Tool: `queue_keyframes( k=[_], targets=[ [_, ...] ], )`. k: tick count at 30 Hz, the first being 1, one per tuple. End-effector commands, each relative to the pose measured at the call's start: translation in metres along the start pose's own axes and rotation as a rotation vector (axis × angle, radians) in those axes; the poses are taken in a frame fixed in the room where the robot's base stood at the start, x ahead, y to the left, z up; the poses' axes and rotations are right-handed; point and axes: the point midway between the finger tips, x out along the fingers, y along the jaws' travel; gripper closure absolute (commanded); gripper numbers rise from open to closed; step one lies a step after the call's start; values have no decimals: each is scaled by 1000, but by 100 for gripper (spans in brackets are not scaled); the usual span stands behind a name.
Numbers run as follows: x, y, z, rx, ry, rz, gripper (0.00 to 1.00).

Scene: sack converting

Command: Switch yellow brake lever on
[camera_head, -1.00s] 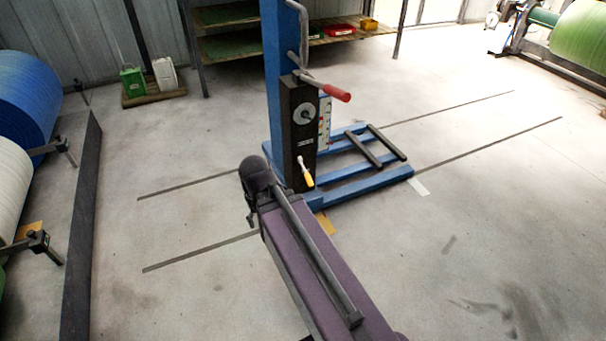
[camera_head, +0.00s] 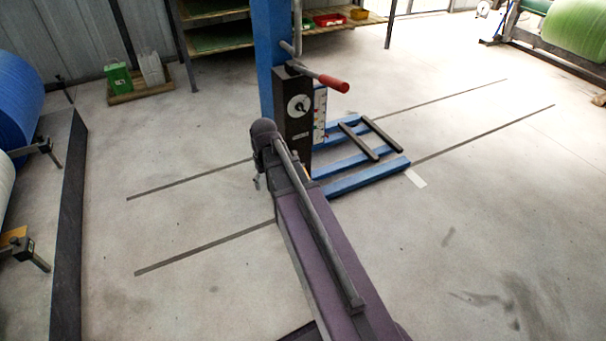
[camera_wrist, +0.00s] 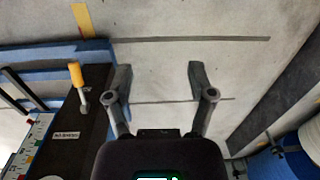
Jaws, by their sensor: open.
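The yellow brake lever (camera_wrist: 76,75) shows in the wrist view, left of my gripper. It has a yellow grip on a metal shaft, mounted on a dark panel (camera_wrist: 75,130) with a small white label. My gripper (camera_wrist: 160,72) is open and empty, its two dark fingers apart over bare floor. The left finger is close to the lever in the picture; I cannot tell the depth between them. In the head view the dark control box (camera_head: 294,120) stands on the blue machine column (camera_head: 270,50). My arm covers the box's lower part and the lever there.
A red-handled crank (camera_head: 335,84) sticks out from the column. The blue base frame (camera_head: 370,178) with dark bars lies to its right. Blue rolls (camera_head: 15,105) on a stand are at the left, and a green can (camera_head: 119,78) is behind. Floor around the base is open.

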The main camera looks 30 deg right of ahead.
Motion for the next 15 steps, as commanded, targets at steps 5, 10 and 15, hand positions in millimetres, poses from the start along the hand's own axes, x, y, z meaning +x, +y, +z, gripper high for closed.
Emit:
queue_keyframes(
  k=[5, 10, 15],
  targets=[
    [10, 45, -44, 1, -3, -24, 29],
    [19, 108, -89, -5, -1, -58, 29],
    [26, 175, -123, -14, 4, -91, 29]
  ],
)
